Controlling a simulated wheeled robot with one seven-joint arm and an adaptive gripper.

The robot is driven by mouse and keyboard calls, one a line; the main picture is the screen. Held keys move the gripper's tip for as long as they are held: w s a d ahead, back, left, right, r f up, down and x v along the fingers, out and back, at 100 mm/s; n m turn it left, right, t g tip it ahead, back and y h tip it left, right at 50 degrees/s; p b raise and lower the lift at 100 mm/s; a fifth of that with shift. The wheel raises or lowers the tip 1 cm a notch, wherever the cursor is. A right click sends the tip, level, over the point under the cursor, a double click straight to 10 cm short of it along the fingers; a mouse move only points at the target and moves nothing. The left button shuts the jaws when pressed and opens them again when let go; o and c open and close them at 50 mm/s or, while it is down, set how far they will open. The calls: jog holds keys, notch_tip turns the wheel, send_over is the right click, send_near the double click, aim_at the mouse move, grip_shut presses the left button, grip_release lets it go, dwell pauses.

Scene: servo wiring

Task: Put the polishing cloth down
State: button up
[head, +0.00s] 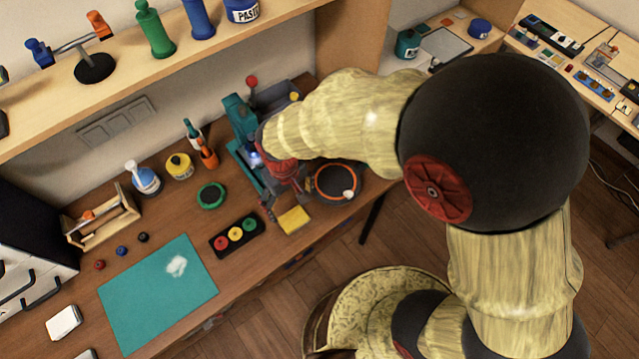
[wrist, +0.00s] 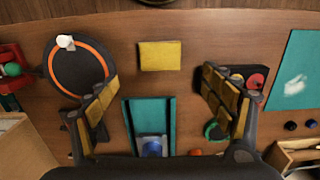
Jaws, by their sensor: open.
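The polishing cloth, a flat yellow square (head: 294,219), lies on the wooden workbench near its front edge. In the wrist view the cloth (wrist: 160,56) lies flat, apart from both fingers and beyond their tips. My gripper (head: 285,185) is over the bench, between the cloth and the teal machine, and partly hidden by my arm in the head view. In the wrist view my gripper (wrist: 160,82) has its two fingers spread wide, with nothing between them.
A black round dish with an orange rim (head: 336,183) stands right of the cloth. A black box with coloured buttons (head: 236,234) is left of it. The teal machine (head: 240,118) stands behind. A teal mat (head: 140,310) with a white patch lies further left.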

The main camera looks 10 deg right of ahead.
jog(key=w+d+r+m+t, duration=0.1)
jog(key=d+r+m, duration=0.1)
jog(key=d+r, duration=0.5)
jog(key=d+r+m+t, duration=0.1)
jog(key=d+r+t, duration=0.1)
jog(key=d+r, duration=0.5)
jog(key=s+d+r+m+t, duration=0.2)
jog(key=s+d+r, duration=0.6)
jog(key=r, duration=0.4)
jog(key=shift+s+d+r+m+t, duration=0.2)
jog(key=shift+s+d+m+t, duration=0.15)
jog(key=shift+m, duration=0.35)
jog(key=shift+f, duration=0.1)
notch_tip(320, 180, down, 6)
jog(key=b, duration=0.6)
jog(key=shift+f+b, duration=0.2)
jog(key=shift+b, duration=0.1)
jog(key=shift+w, duration=0.1)
jog(key=shift+c, duration=0.6)
